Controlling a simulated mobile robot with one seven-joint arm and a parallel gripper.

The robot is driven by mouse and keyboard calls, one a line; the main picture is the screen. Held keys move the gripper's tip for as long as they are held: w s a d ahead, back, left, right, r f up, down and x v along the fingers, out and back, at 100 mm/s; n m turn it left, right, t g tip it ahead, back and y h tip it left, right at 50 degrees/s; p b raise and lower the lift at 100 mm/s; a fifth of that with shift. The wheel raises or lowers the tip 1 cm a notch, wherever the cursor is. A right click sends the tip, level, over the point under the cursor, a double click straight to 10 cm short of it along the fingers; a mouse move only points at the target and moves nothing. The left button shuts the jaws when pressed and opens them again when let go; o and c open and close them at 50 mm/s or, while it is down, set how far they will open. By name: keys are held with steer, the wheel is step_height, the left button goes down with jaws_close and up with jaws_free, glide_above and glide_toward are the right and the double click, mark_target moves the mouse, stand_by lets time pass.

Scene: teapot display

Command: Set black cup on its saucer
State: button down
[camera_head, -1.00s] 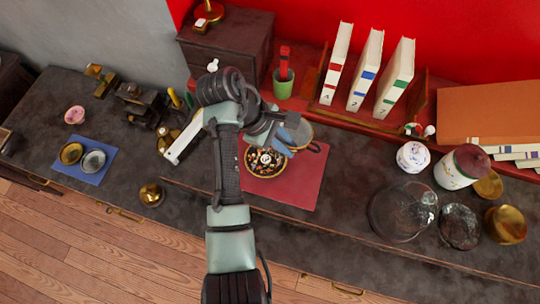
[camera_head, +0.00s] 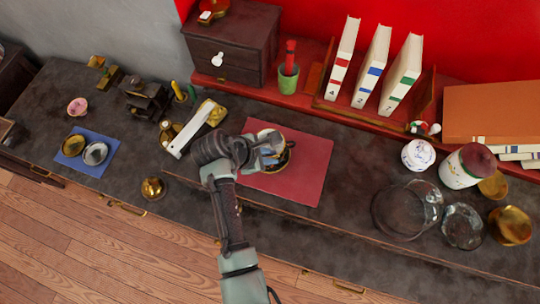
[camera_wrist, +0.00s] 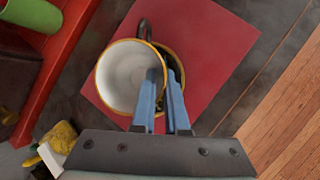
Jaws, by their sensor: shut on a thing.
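The black cup (camera_wrist: 118,78) shows its pale inside, gold rim and dark handle in the wrist view. My gripper (camera_wrist: 165,88) is shut on the cup's wall at its right side; it also shows in the head view (camera_head: 270,150). The saucer (camera_wrist: 171,60) is dark with a gold rim and is mostly hidden under and behind the cup. The cup is over the saucer, shifted to its left in the wrist view. I cannot tell whether they touch. Both are over the red mat (camera_head: 312,168).
A green pot (camera_head: 288,82) and white binders (camera_head: 372,65) stand behind the mat. A white-handled thing (camera_head: 190,130) lies to the left of my gripper. Glass bowls (camera_head: 392,212) stand to the right. The mat's right part is clear.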

steer(key=shift+f, duration=0.65)
steer(key=c, duration=1.2)
jaws_free()
steer(key=shift+f, duration=0.1)
